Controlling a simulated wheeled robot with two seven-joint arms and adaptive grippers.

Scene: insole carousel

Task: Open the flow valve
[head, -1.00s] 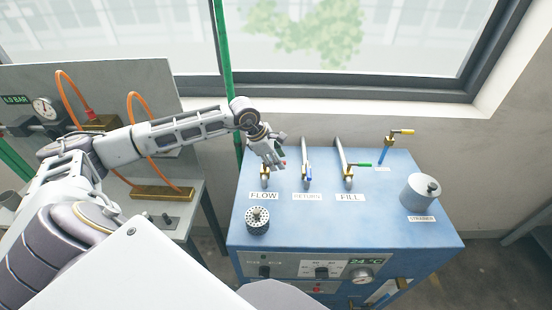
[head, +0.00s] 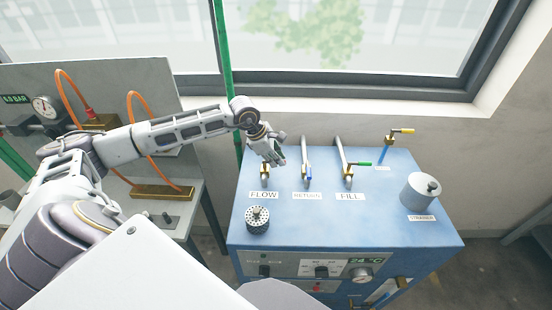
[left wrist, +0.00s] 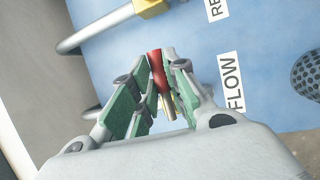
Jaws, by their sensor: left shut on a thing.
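The flow valve (head: 265,173) is the brass valve behind the FLOW label (head: 263,195) on the blue machine. Its red handle (left wrist: 156,68) shows between the fingers in the left wrist view. My left gripper (head: 275,158) is shut on this handle, and its green-padded fingers (left wrist: 150,88) lie on both sides of it. The gripper hides most of the valve in the head view. My right gripper is not in view.
To the right stand the RETURN valve (head: 308,183) with a blue handle and the FILL valve (head: 349,182) with a green handle. A perforated cap (head: 257,219) sits in front of FLOW. A grey strainer canister (head: 420,191) stands at the right.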

